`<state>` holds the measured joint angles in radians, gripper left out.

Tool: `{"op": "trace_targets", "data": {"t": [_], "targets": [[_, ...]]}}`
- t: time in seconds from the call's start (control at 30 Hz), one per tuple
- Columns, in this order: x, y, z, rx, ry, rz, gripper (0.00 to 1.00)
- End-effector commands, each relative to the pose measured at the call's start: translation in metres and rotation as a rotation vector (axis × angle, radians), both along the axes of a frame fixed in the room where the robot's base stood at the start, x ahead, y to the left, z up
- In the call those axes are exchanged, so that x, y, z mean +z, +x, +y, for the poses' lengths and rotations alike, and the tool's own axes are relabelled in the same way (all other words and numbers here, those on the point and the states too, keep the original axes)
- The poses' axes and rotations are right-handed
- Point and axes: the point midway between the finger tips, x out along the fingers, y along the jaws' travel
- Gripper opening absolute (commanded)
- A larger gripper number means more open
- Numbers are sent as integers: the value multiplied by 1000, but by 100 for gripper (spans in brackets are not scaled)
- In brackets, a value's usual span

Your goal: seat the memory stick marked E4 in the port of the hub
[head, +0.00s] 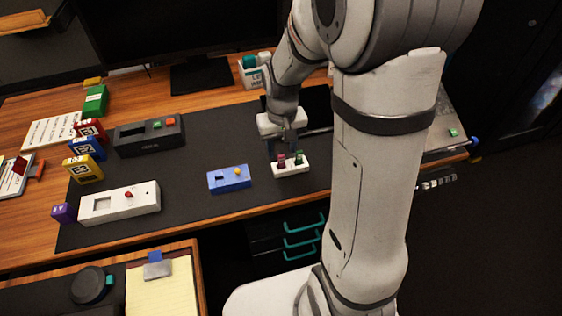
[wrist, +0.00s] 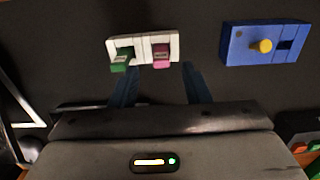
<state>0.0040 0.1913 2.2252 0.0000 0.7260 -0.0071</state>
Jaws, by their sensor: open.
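Two memory sticks, one magenta (head: 281,160) and one green (head: 299,157), stand in a small white holder (head: 291,171). In the wrist view the magenta stick (wrist: 161,57) and green stick (wrist: 120,62) show labels too small to read, so I cannot tell which is E4. A blue box (head: 229,184) with a yellow knob and a dark slot, perhaps the hub, lies left of the holder; it also shows in the wrist view (wrist: 240,46). My gripper (head: 282,149) is open and empty just above the holder. In the wrist view its fingertips (wrist: 157,78) are apart, short of the sticks.
On the dark mat lie a white box with a red knob (head: 120,205) and a dark box with green and red buttons (head: 150,138). Several coloured blocks (head: 86,171) stand along the left. A cup (head: 253,75) stands at the back. Mat between the boxes is clear.

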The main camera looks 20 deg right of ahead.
Motion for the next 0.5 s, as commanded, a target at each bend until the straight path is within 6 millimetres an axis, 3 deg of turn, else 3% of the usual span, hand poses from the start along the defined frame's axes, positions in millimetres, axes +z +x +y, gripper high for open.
{"op": "trace_targets", "data": {"t": [0.2,0.5], "targets": [[-33,-5,2,-1,0,2,43],[-40,-4,2,-1,0,-1,43]]}}
